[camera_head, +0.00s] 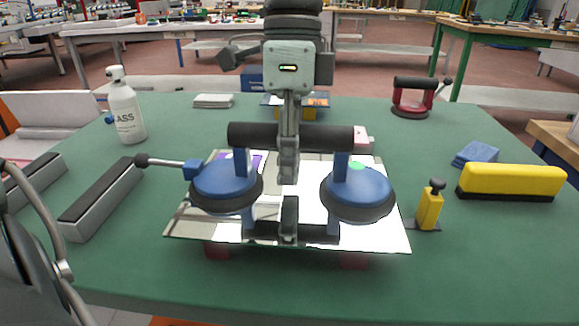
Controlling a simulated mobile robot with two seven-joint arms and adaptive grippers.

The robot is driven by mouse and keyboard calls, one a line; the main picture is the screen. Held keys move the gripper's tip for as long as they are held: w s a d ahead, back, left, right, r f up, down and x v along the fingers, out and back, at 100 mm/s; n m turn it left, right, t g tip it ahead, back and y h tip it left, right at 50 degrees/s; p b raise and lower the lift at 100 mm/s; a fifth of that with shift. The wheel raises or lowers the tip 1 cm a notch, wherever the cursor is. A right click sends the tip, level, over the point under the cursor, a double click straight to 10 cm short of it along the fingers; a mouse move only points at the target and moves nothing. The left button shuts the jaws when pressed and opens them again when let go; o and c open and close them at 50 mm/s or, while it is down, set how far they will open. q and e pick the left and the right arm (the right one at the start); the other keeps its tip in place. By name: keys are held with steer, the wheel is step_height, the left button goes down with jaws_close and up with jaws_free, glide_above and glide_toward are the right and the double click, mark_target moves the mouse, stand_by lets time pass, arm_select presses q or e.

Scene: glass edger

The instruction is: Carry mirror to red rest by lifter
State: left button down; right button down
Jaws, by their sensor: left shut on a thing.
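The mirror (285,231) is a flat reflective sheet at the middle of the green table. The lifter has two blue suction cups (358,192) with black rims, joined by a dark bar handle (325,136). Both cups sit on the mirror's face. My left gripper (289,165) comes down from above and is shut on the handle between the cups; its reflection shows in the mirror. Red blocks of the rest (354,262) show under the mirror's front edge. I cannot tell whether the mirror touches them. My right gripper is not in view.
A small yellow tool (429,207), a yellow block (511,182) and blue cloths (476,154) lie right. A red and black cup tool (412,98) stands at the back right.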

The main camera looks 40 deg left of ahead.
arm_select(q)
steer(key=shift+w+f+b, duration=0.1)
steer(key=shift+f+b, duration=0.15)
steer(key=shift+b, duration=0.2)
stand_by(0.8)
steer(key=c, duration=1.3)
jaws_free()
steer(key=shift+o, duration=0.5)
steer(key=shift+f, duration=0.1)
steer(key=r, duration=0.4)
steer(key=w+r, duration=0.1)
steer(key=r, duration=0.3)
steer(key=a+r, duration=0.1)
steer(key=r, duration=0.3)
steer(key=shift+w, duration=0.4)
steer(key=shift+a, duration=0.1)
